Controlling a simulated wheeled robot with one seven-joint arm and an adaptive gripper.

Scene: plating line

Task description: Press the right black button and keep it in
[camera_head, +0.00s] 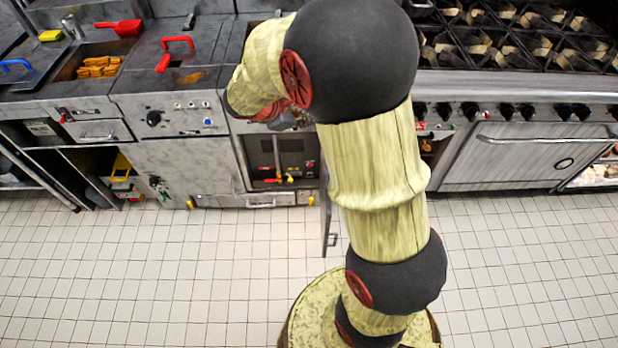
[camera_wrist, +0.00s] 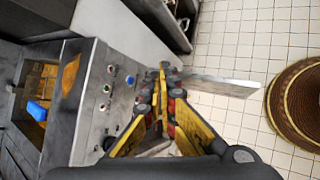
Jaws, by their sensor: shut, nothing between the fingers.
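In the wrist view my gripper (camera_wrist: 164,72) has its yellow fingers together and empty. It is in front of a grey steel control panel (camera_wrist: 88,128) that carries a blue button (camera_wrist: 130,80) and a row of small round controls (camera_wrist: 107,88). I cannot tell whether the fingertips touch anything. The same panel (camera_head: 182,122) shows in the head view, with a black knob (camera_head: 154,118) at its left. I cannot pick out the right black button for certain; the fingers or arm may cover it. In the head view my arm hides most of my gripper.
A stove (camera_head: 520,85) with several dark knobs stands at right. A thin cabinet door (camera_head: 328,215) stands open below the counter; a metal panel (camera_wrist: 220,84) juts out beside the fingers in the wrist view. A red handle (camera_head: 178,42) is on the counter. The tiled floor (camera_head: 130,270) is clear.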

